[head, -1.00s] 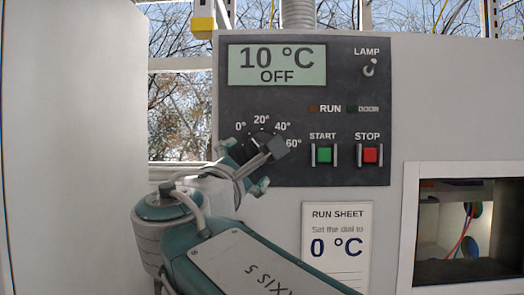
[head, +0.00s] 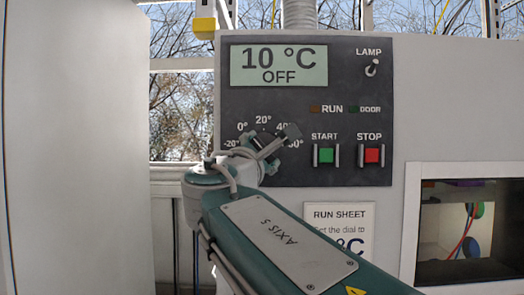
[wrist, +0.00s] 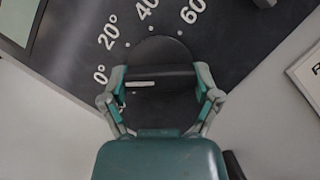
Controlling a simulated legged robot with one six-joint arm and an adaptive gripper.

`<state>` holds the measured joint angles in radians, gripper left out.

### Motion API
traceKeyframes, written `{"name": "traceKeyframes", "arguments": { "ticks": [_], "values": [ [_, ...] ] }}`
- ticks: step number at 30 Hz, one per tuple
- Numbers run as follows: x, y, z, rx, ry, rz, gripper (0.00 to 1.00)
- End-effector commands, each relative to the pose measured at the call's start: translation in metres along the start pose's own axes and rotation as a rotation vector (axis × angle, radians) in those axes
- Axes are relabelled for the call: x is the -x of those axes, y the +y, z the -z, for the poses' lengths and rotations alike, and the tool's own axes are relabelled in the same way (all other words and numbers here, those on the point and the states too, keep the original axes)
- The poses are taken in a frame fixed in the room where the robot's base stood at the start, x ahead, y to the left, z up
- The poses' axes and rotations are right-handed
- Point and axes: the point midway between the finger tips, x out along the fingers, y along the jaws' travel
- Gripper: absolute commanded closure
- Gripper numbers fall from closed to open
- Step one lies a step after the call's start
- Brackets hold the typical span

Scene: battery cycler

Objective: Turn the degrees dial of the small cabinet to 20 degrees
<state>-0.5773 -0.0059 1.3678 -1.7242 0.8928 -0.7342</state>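The cabinet's dark panel has a degrees dial with marks from -20° to 60°. In the head view my gripper (head: 268,143) and wrist cover most of the dial. In the wrist view the dial (wrist: 160,104) is a dark round knob with a raised bar and a white line. The white line lies on the left part of the bar, pointing left. My gripper (wrist: 161,86) is open, its fingers spread at either end of the bar; I cannot tell whether they touch it. The display (head: 278,66) reads 10 °C and OFF.
Green START (head: 326,155) and red STOP (head: 371,155) buttons sit right of the dial, with a lamp switch (head: 372,67) above. A run sheet (head: 336,214) below is partly hidden by my arm. An opening (head: 468,228) is at lower right.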

Motion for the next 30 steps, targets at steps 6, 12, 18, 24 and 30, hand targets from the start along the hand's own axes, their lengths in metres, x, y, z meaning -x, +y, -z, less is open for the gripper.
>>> {"name": "traceKeyframes", "arguments": {
  "ticks": [6, 12, 18, 24, 30],
  "values": [
    [-0.0003, 0.0003, -0.0005, -0.008, -0.001, 0.002, 0.68],
    [-0.0004, 0.0006, -0.0006, -0.065, -0.001, 0.024, 0.68],
    [-0.0006, 0.0005, -0.0012, -0.188, -0.002, 0.075, 0.68],
    [-0.0006, 0.0002, -0.0010, -0.338, -0.001, 0.138, 0.68],
    [-0.0008, -0.0003, -0.0011, -0.475, -0.001, 0.196, 0.68]
  ]
}}
